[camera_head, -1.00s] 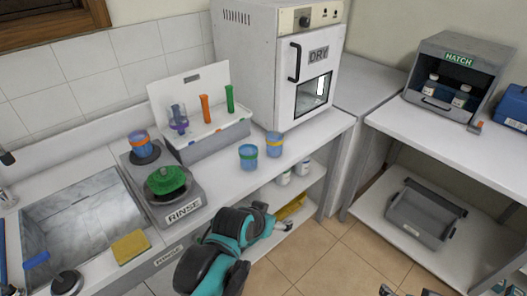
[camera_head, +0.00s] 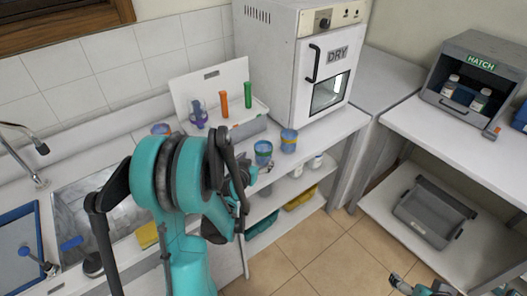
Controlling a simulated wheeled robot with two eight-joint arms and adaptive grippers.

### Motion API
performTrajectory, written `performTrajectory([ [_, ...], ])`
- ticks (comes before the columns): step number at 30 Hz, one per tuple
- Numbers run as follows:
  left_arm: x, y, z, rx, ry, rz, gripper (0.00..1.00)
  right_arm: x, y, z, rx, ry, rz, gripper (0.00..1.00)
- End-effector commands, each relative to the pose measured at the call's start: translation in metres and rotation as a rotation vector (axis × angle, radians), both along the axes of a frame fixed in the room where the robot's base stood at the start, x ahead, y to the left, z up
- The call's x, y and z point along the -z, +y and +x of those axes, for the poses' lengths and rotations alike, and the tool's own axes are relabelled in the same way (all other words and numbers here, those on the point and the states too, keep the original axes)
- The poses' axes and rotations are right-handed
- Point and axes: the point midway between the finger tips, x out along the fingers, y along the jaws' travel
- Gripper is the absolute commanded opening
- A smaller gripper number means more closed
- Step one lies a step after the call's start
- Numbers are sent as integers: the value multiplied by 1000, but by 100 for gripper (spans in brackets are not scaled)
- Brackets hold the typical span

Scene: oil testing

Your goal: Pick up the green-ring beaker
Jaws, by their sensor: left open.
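The green-ring beaker (camera_head: 263,152), a small blue cup with a green band, stands on the counter in front of the dryer. A similar beaker with an orange/yellow ring (camera_head: 289,141) stands just to its right, close by. My left gripper (camera_head: 247,172) is open, just left of and slightly below the green-ring beaker in the picture. Its fingers are small, dark and partly hidden by my left arm; I cannot tell whether they touch the beaker. Part of my right arm (camera_head: 425,288) shows at the bottom right edge; its jaws are not clear.
The white dryer (camera_head: 322,75) stands right behind the beakers. A rack with an orange tube (camera_head: 223,105) and a green tube (camera_head: 249,95) is behind left. My left arm hides the rinse plate and much of the sink (camera_head: 70,215). The hatch box (camera_head: 468,85) stands on the right counter.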

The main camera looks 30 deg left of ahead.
Motion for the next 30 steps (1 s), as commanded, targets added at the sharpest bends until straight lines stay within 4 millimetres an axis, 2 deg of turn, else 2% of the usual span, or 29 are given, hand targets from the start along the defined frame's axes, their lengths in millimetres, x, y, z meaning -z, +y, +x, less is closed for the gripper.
performTrajectory([
  [11,18,7,30,-3,-5,2,82,9,0,0,0,0,0,80],
  [19,37,11,64,-4,-5,3,82,22,0,0,0,0,0,80],
  [26,37,12,69,-4,-5,2,82,21,0,0,0,0,0,80],
  [27,37,12,69,-4,-5,2,79,21,0,0,0,0,0,80],
  [30,37,12,69,-4,-5,2,53,21,0,0,0,0,0,80],
])
